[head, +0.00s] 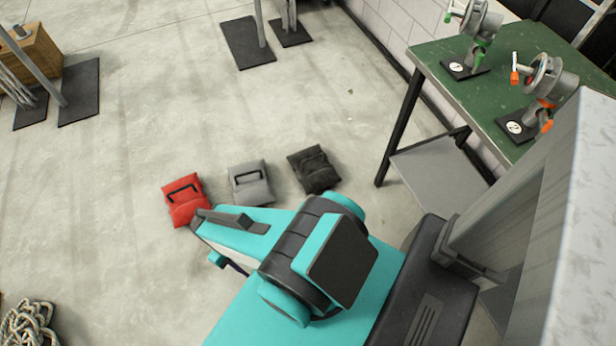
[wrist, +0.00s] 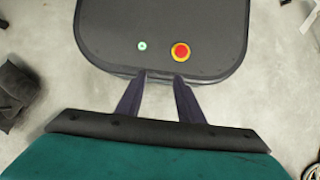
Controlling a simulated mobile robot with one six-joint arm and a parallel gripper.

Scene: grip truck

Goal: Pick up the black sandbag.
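The black sandbag (head: 314,169) lies flat on the concrete floor in the head view, with a strap handle on top. It is the rightmost of three sandbags in a row. My gripper (wrist: 161,78) shows in the wrist view with its two dark fingers apart and nothing between them. It points over a dark rounded panel that looks like part of my own body. A dark object (wrist: 14,95) is cut off at the left edge of the wrist view; I cannot tell if it is the black sandbag. In the head view I cannot make out the fingertips.
A grey sandbag (head: 251,184) and a red sandbag (head: 185,199) lie left of the black one. A green-topped table (head: 470,95) with clamps stands at the right, its dark leg near the black sandbag. Coiled rope (head: 30,325) lies bottom left.

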